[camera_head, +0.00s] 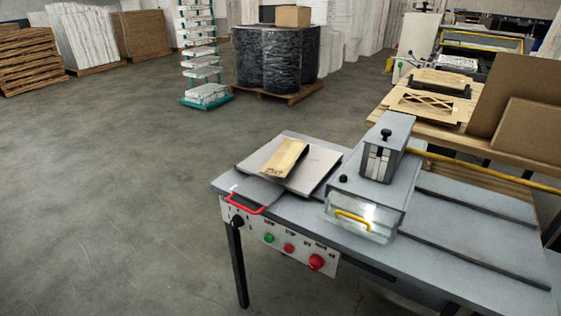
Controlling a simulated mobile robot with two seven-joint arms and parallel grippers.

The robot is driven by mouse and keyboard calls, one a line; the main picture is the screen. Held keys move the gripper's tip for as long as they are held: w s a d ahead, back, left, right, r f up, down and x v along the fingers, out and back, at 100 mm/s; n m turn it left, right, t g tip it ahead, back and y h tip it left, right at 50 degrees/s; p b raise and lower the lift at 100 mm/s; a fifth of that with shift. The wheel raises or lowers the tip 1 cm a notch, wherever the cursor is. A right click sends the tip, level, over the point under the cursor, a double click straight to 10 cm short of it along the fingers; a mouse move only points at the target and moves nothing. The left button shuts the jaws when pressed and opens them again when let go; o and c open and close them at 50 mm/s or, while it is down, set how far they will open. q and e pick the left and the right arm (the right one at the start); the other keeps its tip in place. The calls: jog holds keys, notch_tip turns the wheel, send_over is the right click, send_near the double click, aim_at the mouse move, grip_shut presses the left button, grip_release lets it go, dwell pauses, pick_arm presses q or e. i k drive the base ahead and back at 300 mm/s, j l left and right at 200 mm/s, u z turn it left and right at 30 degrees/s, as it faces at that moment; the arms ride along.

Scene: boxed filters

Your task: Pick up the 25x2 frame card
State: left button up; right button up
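A flat tan rectangular piece (284,158) with a few dark marks lies on a light grey square plate (318,170) at the left end of the grey machine table. It may be the 25x2 frame card, but its markings are too small to read. Other brown cardboard sheets (518,90) lean at the right edge. Neither of my grippers shows in the head view.
The grey table (440,250) carries a metal press unit (385,150) right of the plate. A red handle (245,204) and a button panel (285,245) are at its front. A wooden bench (430,120) stands behind.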

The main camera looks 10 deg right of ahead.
aim_at(282, 161)
jog(key=i+j, duration=0.3)
jog(key=j, duration=0.15)
jog(key=i+j, duration=0.6)
jog(key=j, duration=0.25)
jog(key=j+z, duration=0.15)
jog(key=z, duration=1.3)
jog(key=i+j, duration=0.05)
